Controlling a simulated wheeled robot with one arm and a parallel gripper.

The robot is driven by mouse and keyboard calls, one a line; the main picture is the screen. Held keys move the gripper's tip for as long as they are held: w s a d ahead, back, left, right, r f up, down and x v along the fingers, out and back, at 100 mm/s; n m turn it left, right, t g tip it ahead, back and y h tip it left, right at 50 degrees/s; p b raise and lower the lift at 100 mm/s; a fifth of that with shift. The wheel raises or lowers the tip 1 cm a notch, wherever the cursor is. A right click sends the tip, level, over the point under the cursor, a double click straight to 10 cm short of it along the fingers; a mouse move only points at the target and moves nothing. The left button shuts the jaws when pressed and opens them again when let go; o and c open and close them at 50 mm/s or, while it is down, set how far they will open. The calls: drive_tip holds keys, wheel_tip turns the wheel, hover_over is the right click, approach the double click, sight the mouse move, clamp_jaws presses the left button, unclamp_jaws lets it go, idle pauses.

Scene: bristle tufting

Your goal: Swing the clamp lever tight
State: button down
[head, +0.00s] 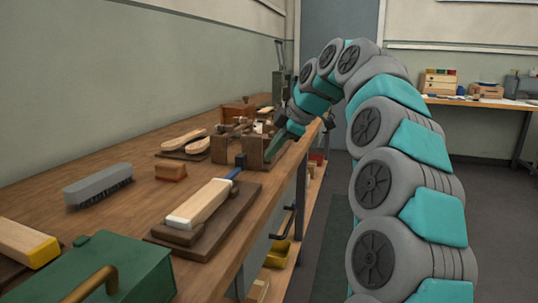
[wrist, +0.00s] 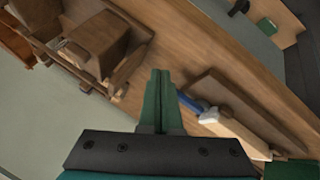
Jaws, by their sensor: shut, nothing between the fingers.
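The blue clamp lever (head: 234,173) sits at the far end of a pale wooden brush block (head: 200,202). That block lies on a dark brown base board (head: 236,208) near the bench's front edge. In the wrist view the blue lever (wrist: 189,102) is just right of my fingers, with a grey piece at its block end. My gripper (head: 271,156) has green fingers, pressed together and empty. The fingers (wrist: 159,74) point down towards the bench, beyond the lever in the head view, with a gap between them. I cannot tell how tight the lever is.
Brown wooden blocks (head: 251,150) stand close beside my fingers. A grey brush (head: 98,185), a small brown block (head: 171,172) and a green box (head: 98,272) are on the bench.

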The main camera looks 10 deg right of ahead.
drive_tip(key=w+d+r+p, duration=0.1)
drive_tip(key=d+r+p, duration=0.3)
drive_tip(key=r, duration=0.3)
drive_tip(key=shift+d+r+p, duration=0.2)
drive_tip(key=shift+d+p, duration=0.2)
drive_tip(key=shift+d, duration=0.35)
drive_tip(key=shift+a, duration=0.1)
drive_tip(key=s+a+f+m+g, duration=0.1)
drive_tip(key=s+a+f+m, duration=0.25)
drive_tip(key=s, duration=0.25)
drive_tip(key=s+a+f+m+g+h, duration=0.1)
drive_tip(key=s+a+f+m+g, duration=0.1)
drive_tip(key=s+f, duration=0.3)
drive_tip(key=s+a+f+m+g, duration=0.1)
drive_tip(key=s+a+f+m, duration=0.15)
drive_tip(key=s, duration=0.45)
drive_tip(key=s+d+f+m+g+h, duration=0.1)
drive_tip(key=s+f+m, duration=0.2)
drive_tip(key=s+f, duration=0.3)
drive_tip(key=s+d+f+m+g+h, duration=0.1)
drive_tip(key=s+d+f+m, duration=0.1)
drive_tip(key=s+f, duration=0.5)
drive_tip(key=s+d+f+m+g+h, duration=0.1)
drive_tip(key=s+f+m, duration=0.3)
drive_tip(key=s, duration=1.2)
wheel_tip(320, 180, down, 3)
drive_tip(key=shift+d+f+h, duration=0.1)
drive_tip(key=shift+d+h, duration=0.25)
drive_tip(key=shift+h, duration=0.15)
